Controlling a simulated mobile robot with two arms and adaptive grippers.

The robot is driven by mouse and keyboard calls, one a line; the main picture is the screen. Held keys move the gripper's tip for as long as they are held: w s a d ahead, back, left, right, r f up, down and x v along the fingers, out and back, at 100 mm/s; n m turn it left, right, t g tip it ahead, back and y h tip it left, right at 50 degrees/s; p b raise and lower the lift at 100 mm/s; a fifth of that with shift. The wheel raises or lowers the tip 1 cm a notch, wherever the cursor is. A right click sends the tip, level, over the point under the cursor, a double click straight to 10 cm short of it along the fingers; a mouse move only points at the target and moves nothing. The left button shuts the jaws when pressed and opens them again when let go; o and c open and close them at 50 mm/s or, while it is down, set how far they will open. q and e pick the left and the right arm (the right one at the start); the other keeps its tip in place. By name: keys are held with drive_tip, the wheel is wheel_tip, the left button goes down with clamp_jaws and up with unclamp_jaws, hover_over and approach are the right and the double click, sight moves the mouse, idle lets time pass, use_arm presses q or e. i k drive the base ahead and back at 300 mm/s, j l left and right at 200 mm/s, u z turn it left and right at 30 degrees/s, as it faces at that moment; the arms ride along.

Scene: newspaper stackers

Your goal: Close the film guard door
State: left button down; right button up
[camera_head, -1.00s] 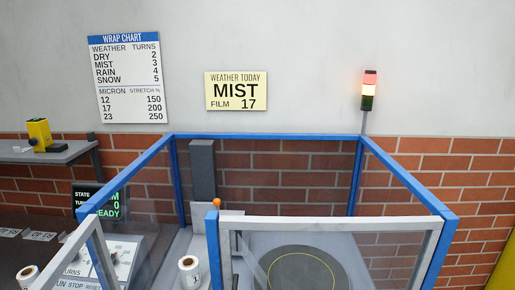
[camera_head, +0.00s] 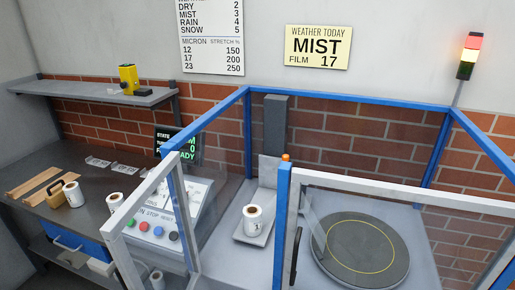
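A blue-framed clear guard cage (camera_head: 345,98) stands at centre and right. A white-framed clear panel (camera_head: 131,213) at its front left stands angled out toward me from the left blue post, apparently swung open. The front is open between that post and the middle blue post (camera_head: 281,220). A second white-framed panel (camera_head: 395,188) spans the front of the turntable (camera_head: 361,250), with a dark handle (camera_head: 294,256) near its left edge. No label shows which panel is the film guard door. A film roll (camera_head: 252,219) stands upright on a grey tray inside. Neither gripper is in view.
A sloped control panel (camera_head: 160,212) with coloured buttons is seen through the left panel. A dark bench (camera_head: 70,165) at left holds rolls and wooden pieces. A shelf (camera_head: 105,93) bears a yellow device. A signal light (camera_head: 469,55) stands back right.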

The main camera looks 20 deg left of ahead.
sight(126, 271)
drive_tip(key=j+z, duration=0.2)
drive_tip(key=j, duration=0.55)
drive_tip(key=j+z, duration=0.15)
drive_tip(key=j, duration=0.6)
drive_tip(key=k+j+z, duration=0.2)
drive_tip(key=j, duration=0.55)
drive_tip(key=i+j, duration=0.05)
drive_tip(key=i, duration=0.05)
